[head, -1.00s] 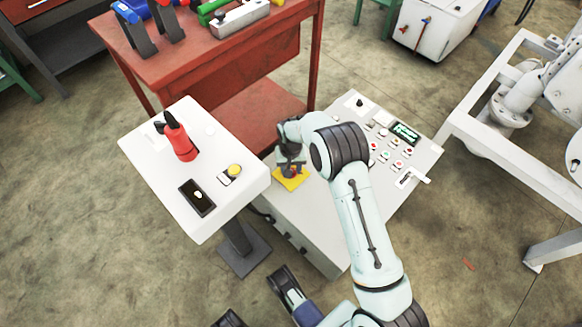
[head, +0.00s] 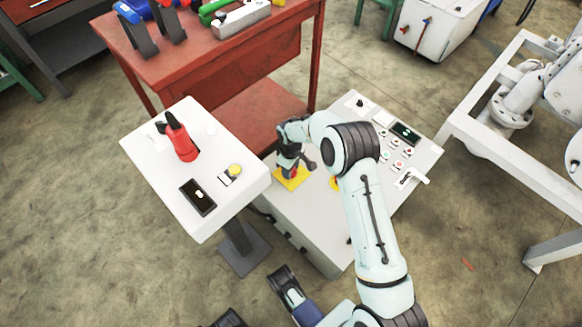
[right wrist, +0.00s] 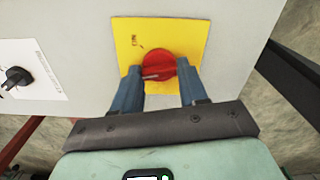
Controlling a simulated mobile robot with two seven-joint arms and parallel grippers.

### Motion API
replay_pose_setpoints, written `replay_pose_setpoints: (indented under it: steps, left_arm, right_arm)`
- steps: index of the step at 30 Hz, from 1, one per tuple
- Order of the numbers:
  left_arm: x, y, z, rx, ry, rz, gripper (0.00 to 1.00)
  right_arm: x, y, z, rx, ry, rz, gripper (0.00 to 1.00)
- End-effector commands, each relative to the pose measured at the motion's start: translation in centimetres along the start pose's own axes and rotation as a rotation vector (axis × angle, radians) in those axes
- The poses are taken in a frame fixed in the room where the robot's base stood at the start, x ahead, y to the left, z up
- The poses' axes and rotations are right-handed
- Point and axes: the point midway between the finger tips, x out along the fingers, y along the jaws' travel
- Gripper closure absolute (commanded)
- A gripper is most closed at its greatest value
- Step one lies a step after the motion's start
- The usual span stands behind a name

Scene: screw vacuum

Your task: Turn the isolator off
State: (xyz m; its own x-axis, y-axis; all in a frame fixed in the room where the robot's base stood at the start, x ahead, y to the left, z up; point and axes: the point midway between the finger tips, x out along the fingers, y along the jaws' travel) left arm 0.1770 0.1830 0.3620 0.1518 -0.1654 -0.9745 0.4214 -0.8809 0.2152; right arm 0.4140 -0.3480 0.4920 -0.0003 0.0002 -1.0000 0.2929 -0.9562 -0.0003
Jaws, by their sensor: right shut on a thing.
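The isolator is a red rotary knob (right wrist: 158,65) on a square yellow plate (right wrist: 190,35) on the grey control cabinet. The plate also shows in the head view (head: 292,182), partly covered by my wrist. My right gripper (right wrist: 160,80) is shut on the red knob, with one blue finger on each side of it. In the head view the right gripper (head: 291,170) is above the plate and hides most of the knob.
The cabinet's panel holds a dark display (head: 405,132), several buttons and a white handle (head: 412,178). A white pedestal (head: 145,150) with a red device (head: 183,145) stands left. A red workbench (head: 210,70) stands behind. My right forearm crosses the cabinet.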

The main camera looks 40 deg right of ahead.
Motion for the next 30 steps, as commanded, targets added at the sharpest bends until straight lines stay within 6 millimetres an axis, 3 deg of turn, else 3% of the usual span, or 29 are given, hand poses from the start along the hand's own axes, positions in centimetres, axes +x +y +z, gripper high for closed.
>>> replay_pose_setpoints:
  steps: [15, 30]
  left_arm:
    - [-0.42, 0.44, -0.54, 0.005, 0.018, 0.008, 0.57]
    - [-0.57, 0.62, -0.77, 0.007, 0.026, 0.011, 0.57]
  right_arm:
    - [-0.07, -0.02, 0.02, -0.429, 0.0, 0.001, 0.88]
    - [-0.06, -0.08, 0.0, -0.587, 0.001, 0.001, 0.88]
